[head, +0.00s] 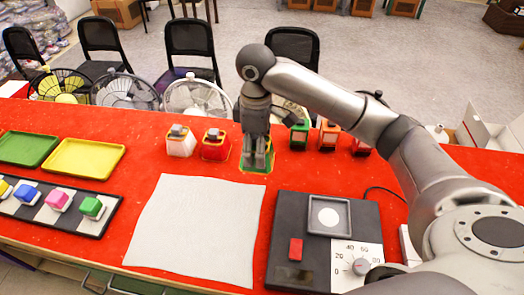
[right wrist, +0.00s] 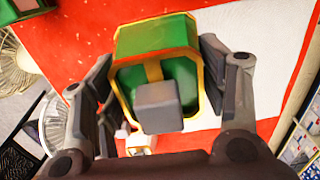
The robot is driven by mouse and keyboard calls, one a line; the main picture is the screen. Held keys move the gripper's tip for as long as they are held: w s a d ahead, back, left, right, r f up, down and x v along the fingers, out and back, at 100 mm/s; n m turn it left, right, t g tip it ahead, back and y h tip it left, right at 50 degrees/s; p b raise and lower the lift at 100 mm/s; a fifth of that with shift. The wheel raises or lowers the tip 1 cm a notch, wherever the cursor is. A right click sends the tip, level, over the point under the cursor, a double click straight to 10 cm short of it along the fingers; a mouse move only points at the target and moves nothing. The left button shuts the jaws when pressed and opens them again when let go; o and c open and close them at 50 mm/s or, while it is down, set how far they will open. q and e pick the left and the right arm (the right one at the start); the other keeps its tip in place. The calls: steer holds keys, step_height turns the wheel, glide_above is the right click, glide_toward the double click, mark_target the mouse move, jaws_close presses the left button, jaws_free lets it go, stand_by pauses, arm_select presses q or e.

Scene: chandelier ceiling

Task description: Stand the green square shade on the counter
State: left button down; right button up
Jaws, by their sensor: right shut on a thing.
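The green square shade (right wrist: 157,38) has a yellow frame and a grey block-shaped top. My right gripper (head: 257,160) points down over it near the back of the red counter, and its fingers sit on both sides of it. In the right wrist view my right gripper (right wrist: 158,90) is shut on the shade. In the head view the gripper hides most of the shade; a green and yellow edge (head: 246,167) shows beneath. I cannot tell whether its base touches the red counter (head: 135,150). My left gripper is out of view.
A white-and-red shade (head: 181,142) and a red one (head: 215,145) stand to the left. Another green one (head: 299,137) and an orange one (head: 328,137) stand to the right. A pale cloth (head: 195,230) and a dark device with a dial (head: 325,240) lie in front.

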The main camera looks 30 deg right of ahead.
steer(key=w+d+f, duration=0.4)
steer(key=w+f, duration=0.1)
steer(key=w+d+f+p, duration=0.1)
steer(key=w+f, duration=0.2)
steer(key=shift+w+d+f, duration=0.1)
steer(key=shift+w+d, duration=0.1)
steer(key=shift+d, duration=0.2)
step_height(320, 180, down, 2)
steer(key=shift+f+p, duration=0.15)
steer(key=shift+p, duration=0.35)
steer(key=shift+f, duration=0.35)
steer(key=shift+f, duration=0.1)
steer(key=o, duration=1)
steer(key=shift+o, duration=0.2)
